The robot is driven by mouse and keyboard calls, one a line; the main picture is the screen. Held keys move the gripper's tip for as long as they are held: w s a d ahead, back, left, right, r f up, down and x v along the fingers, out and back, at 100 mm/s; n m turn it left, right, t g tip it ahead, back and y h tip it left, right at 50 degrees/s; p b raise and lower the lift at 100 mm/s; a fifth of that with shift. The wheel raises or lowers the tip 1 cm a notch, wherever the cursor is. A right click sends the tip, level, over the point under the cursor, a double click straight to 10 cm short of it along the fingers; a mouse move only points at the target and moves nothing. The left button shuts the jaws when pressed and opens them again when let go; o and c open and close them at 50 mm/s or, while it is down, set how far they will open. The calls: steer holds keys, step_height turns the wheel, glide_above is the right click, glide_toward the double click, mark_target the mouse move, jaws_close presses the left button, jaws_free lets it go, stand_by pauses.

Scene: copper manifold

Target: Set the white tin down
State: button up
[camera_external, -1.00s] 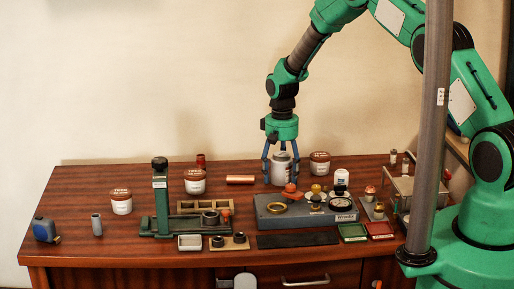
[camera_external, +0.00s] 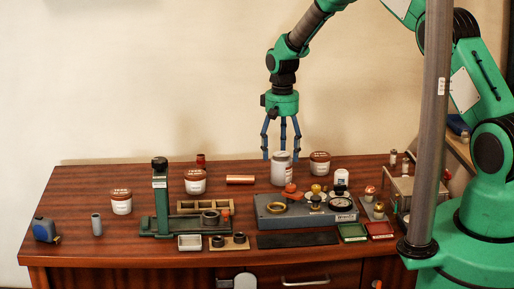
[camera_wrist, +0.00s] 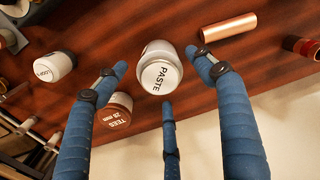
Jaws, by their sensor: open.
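The white tin (camera_external: 281,169) stands upright on the wooden bench behind the grey fixture block. In the wrist view the tin (camera_wrist: 160,70) shows its white lid marked "PASTE", and the blue fingers are spread around and short of it. My gripper (camera_external: 281,150) is above the tin with its blue fingers open and empty.
A brown-lidded tin (camera_external: 319,163) stands close to the right of the white tin. A copper tube (camera_external: 240,179) lies to the left. The grey block (camera_external: 275,212) with knobs and a dial is in front.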

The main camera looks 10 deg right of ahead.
steer(key=shift+r+p, duration=0.4)
steer(key=shift+r, duration=1.95)
steer(key=shift+r, duration=0.15)
steer(key=s+d+r+t, duration=0.1)
steer(key=s+d+r, duration=0.1)
steer(key=d+r, duration=0.6)
steer(key=s+d+r, duration=0.2)
steer(key=d+r, duration=0.1)
steer(key=r, duration=0.9)
steer(key=s+d+r+m+t, duration=0.2)
steer(key=s+d+r, duration=0.85)
steer(key=r, duration=0.35)
steer(key=s+d+r+t, duration=0.1)
steer(key=s+d+r, duration=0.2)
steer(key=s+d, duration=0.3)
steer(key=s+d+r, duration=0.4)
steer(key=s, duration=0.3)
steer(key=s+d, duration=0.3)
steer(key=s, duration=0.6)
steer(key=s+d+f+m+t, duration=0.1)
steer(key=s+d, duration=0.2)
steer(key=s, duration=0.5)
steer(key=shift+s+f+t, duration=0.15)
steer(key=shift+s+t, duration=0.15)
steer(key=shift+s, duration=0.1)
